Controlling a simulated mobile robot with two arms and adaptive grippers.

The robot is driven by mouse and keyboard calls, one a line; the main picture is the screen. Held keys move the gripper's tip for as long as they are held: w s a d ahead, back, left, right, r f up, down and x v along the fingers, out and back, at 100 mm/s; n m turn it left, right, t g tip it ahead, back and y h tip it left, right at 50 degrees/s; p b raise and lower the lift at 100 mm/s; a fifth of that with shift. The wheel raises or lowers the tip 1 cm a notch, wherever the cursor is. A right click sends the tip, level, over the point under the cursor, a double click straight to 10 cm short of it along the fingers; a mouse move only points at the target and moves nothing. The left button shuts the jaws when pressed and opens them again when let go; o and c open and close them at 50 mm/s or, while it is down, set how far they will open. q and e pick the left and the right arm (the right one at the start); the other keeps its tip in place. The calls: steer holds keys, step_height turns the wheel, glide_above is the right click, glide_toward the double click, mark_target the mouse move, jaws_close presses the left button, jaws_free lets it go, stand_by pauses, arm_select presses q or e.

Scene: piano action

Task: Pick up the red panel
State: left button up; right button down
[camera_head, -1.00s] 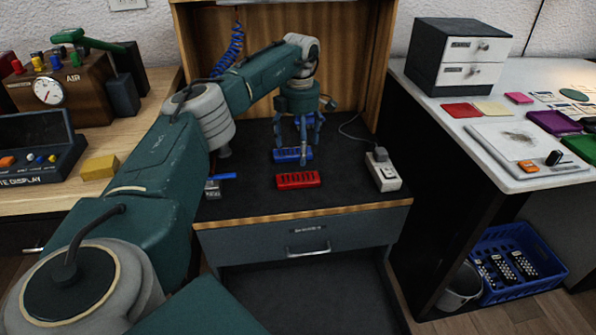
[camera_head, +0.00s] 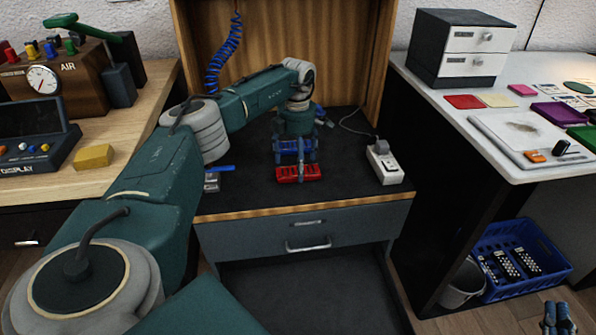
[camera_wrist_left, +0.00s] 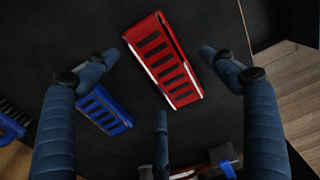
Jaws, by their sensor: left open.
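The red panel (camera_head: 297,173), a slotted slab, lies on the dark worktop, partly covered by my left gripper (camera_head: 296,160) in the head view. In the left wrist view the red panel (camera_wrist_left: 164,62) lies tilted between the spread fingertips of my left gripper (camera_wrist_left: 158,62). That gripper is open and empty, above the panel; no grip on it shows. A blue slotted panel (camera_wrist_left: 104,110) lies beside the red one in the left wrist view. In the head view it is mostly hidden behind the gripper. My right gripper (camera_head: 558,318) shows only at the bottom right corner, small and cut off.
A white socket box (camera_head: 385,165) with a cable stands right of the panels. A blue-handled tool (camera_head: 218,170) lies left. Wooden walls enclose the back of the worktop. A drawer (camera_head: 305,235) is below its front edge. The front strip of worktop is bare.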

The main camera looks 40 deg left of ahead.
arm_select(q)
steer(key=shift+f, duration=0.75)
arm_select(e)
step_height(320, 180, up, 3)
steer(key=shift+a+f+t+y, duration=0.15)
steer(key=shift+t+y, duration=0.15)
steer(key=shift+t, duration=0.3)
arm_select(q)
steer(key=shift+c, duration=0.6)
steer(key=c, duration=1.4)
steer(key=shift+r, duration=0.15)
